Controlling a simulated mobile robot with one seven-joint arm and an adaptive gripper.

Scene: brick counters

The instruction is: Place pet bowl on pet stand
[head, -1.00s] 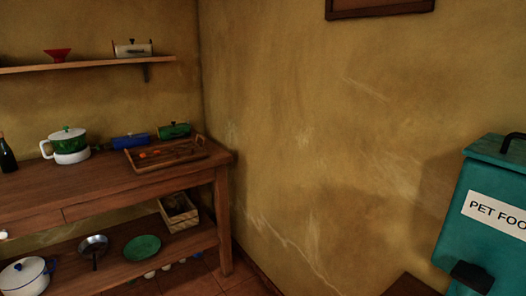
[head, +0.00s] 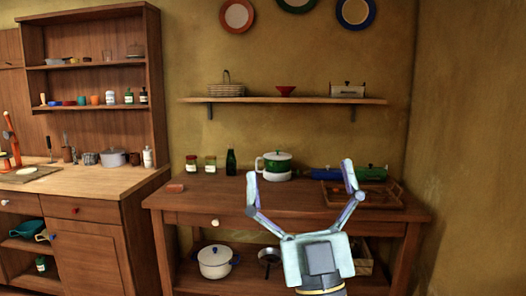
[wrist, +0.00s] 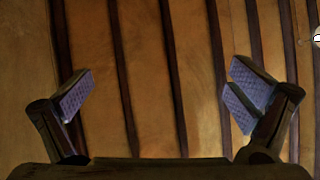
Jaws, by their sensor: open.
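I cannot pick out the pet bowl or the pet stand for certain in the current views. A small red bowl (head: 285,90) stands on the wall shelf, and a teal bowl-like vessel (head: 28,229) sits in the left cabinet's open shelf; I cannot tell whether either is the pet bowl. My gripper (head: 299,178) is raised in front of the wooden table, fingers up and spread wide, with nothing between them. In the wrist view my gripper (wrist: 160,95) is also open and empty, against a surface of wooden boards and dark beams.
The wooden table (head: 190,198) holds jars, a bottle, a green-and-white pot (head: 276,164) and a wooden tray (head: 388,197). A white pot (head: 215,262) stands on its lower shelf. A cabinet with a counter (head: 90,181) is at left. The right wall is bare.

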